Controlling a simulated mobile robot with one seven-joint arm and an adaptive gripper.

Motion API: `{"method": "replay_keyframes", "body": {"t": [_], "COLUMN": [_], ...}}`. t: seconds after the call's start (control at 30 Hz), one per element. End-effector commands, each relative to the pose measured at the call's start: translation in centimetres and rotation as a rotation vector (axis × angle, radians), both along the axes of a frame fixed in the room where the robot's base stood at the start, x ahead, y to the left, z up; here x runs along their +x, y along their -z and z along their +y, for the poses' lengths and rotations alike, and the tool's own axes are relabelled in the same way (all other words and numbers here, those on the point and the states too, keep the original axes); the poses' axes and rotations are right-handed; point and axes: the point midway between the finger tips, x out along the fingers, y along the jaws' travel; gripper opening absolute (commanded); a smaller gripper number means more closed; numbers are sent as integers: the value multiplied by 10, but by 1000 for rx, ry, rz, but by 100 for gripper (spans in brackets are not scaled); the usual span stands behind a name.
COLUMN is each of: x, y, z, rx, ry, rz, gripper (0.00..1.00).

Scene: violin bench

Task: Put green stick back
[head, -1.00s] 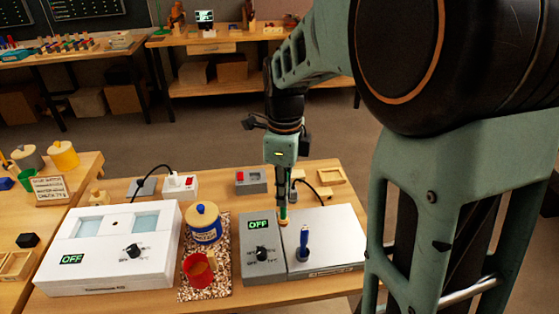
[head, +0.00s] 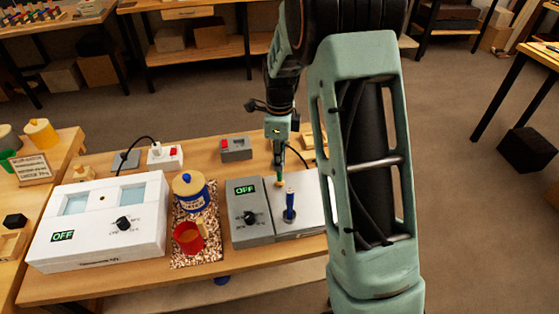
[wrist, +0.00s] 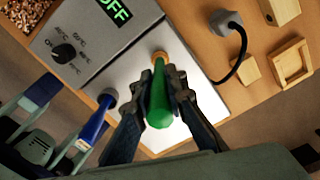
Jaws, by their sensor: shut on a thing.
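My gripper (wrist: 160,95) is shut on a green stick (wrist: 158,106), which runs lengthwise between the two dark fingers in the wrist view. A tan ring (wrist: 159,57) shows at the stick's far end, over the white plate; whether it touches the plate I cannot tell. In the head view my gripper (head: 280,162) points down over the back of the white plate (head: 307,212). A blue stick (head: 290,203) stands upright on that plate, in front of my gripper. It also shows in the wrist view (wrist: 93,127), left of my gripper and apart from it, with a grey ring around its end.
The grey unit (head: 250,215), reading OFF, adjoins the plate on the left. A black cable and wooden pieces (wrist: 291,62) lie to the plate's right.

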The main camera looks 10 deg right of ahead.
Motion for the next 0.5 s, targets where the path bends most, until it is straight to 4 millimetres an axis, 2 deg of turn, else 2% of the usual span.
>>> {"method": "replay_keyframes", "body": {"t": [0.4,0.43,0.5], "x": [0,0,0], "y": [9,9,8], "z": [0,0,0], "rx": [0,0,0], "ry": [1,1,1], "rz": [-2,-2,-2], "gripper": [0,14,22]}}
